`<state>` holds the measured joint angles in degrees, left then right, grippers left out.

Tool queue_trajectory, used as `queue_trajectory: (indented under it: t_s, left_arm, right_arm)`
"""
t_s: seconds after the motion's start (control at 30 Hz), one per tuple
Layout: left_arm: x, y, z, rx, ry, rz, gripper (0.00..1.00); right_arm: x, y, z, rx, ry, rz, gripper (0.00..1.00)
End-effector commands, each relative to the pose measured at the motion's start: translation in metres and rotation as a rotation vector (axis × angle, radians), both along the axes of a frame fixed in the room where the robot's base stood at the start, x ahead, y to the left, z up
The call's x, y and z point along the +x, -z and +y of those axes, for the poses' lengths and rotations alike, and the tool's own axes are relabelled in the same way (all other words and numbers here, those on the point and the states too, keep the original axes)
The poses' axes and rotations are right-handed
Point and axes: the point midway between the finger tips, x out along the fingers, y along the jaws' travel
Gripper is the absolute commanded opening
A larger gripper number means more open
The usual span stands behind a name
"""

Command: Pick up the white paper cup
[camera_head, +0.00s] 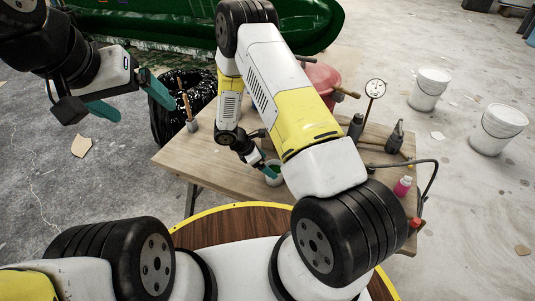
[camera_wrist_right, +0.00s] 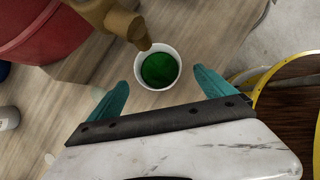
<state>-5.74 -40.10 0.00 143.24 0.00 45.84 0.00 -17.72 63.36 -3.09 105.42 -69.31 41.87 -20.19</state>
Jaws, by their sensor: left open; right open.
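The white paper cup (camera_wrist_right: 177,77) is in the right wrist view, seen from above, upright on the wooden table, with a white rim and green inside. It lies between and just beyond the teal fingertips of my right gripper (camera_wrist_right: 160,77), which is open and empty. In the head view the cup (camera_head: 273,180) is near the table's front, partly hidden by my right gripper (camera_head: 265,169). I cannot tell whether a finger touches it. My left gripper (camera_head: 145,111) is open and empty at the upper left, off the table.
A brown spout-like object (camera_wrist_right: 118,22) reaches to the cup's rim, beside a red bucket (camera_wrist_right: 45,25). The table (camera_head: 177,157) also carries a dial gauge (camera_head: 375,88), dark bottles (camera_head: 395,137) and a pink bottle (camera_head: 403,186). A black bin (camera_head: 165,125) stands left.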

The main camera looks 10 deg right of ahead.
Motion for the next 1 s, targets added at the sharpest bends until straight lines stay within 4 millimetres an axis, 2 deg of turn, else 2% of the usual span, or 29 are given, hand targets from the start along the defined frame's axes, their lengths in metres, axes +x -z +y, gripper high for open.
queue_trajectory:
  t_s: [0.27,0.53,0.77,0.87,1.0]
  left_arm:
    - [0.0,0.0,0.0,0.0,0.0,0.0,0.9]
    - [0.0,0.0,0.0,0.0,0.0,0.0,0.9]
    - [0.0,0.0,0.0,0.0,0.0,0.0,0.9]
    - [0.0,0.0,0.0,0.0,0.0,0.0,0.9]
    - [0.0,0.0,0.0,0.0,0.0,0.0,0.9]
  right_arm:
    - [0.003,0.023,-0.015,0.001,0.003,0.001,0.94]
    - [0.008,0.055,-0.036,0.001,0.004,0.0,0.94]
    - [0.009,0.058,-0.038,0.001,0.003,-0.002,0.94]
    - [0.009,0.057,-0.038,0.001,0.003,-0.002,0.78]
    - [0.009,0.057,-0.037,0.001,0.003,-0.002,0.51]
